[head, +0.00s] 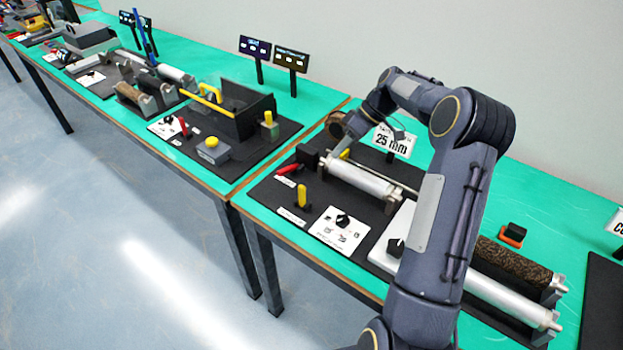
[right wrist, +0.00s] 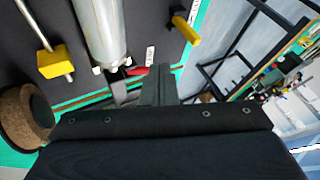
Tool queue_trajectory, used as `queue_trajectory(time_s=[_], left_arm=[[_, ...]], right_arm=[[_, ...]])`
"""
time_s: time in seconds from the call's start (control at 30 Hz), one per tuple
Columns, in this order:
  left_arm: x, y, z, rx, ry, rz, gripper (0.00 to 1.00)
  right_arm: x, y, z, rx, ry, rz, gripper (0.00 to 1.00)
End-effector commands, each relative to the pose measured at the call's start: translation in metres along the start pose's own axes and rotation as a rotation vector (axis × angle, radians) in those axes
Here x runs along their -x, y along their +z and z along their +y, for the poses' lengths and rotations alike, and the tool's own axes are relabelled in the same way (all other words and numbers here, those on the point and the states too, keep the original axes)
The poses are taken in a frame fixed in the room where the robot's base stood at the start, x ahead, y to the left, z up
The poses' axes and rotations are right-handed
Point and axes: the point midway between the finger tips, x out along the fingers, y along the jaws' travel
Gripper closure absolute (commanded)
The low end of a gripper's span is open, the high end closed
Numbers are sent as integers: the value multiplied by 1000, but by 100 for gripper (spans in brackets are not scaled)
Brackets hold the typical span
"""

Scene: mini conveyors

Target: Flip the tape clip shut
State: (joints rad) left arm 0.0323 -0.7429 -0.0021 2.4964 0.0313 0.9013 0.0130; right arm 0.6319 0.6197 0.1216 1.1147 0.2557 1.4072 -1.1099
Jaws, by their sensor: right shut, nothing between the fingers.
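My right gripper (right wrist: 161,72) is shut and empty; its fingertips are together in the right wrist view, beside the end of a silver roller (right wrist: 102,35). A red lever (right wrist: 135,71) is right by the fingertips; I cannot tell if they touch. It also shows in the head view (head: 287,169). A yellow block (right wrist: 55,62) sits on a thin rod, and a yellow lever (right wrist: 185,30) stands to the right. A brown roll (right wrist: 22,118) lies at the left. I cannot tell for sure which part is the tape clip. My left gripper is out of view.
In the head view, a sign reading 25 mm (head: 393,141) stands behind the silver roller (head: 362,179). A white card with a black knob (head: 340,233) lies in front. A textured dark roller (head: 512,262) is at the right. A second green table (head: 215,178) with other stations extends left.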

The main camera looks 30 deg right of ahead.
Motion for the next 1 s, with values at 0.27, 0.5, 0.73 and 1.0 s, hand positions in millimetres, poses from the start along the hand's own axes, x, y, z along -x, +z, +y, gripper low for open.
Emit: queue_trajectory(time_s=[0.27, 0.5, 0.73, 1.0], left_arm=[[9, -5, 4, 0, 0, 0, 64], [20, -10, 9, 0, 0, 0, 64], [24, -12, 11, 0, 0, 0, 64], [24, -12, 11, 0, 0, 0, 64]], right_arm=[[-57, 0, -2, -2, -6, -3, 100], [-92, -1, -17, 1, -3, -3, 100], [-103, -1, -34, 0, 0, -1, 100], [-105, 0, -36, 0, -1, 0, 100]])
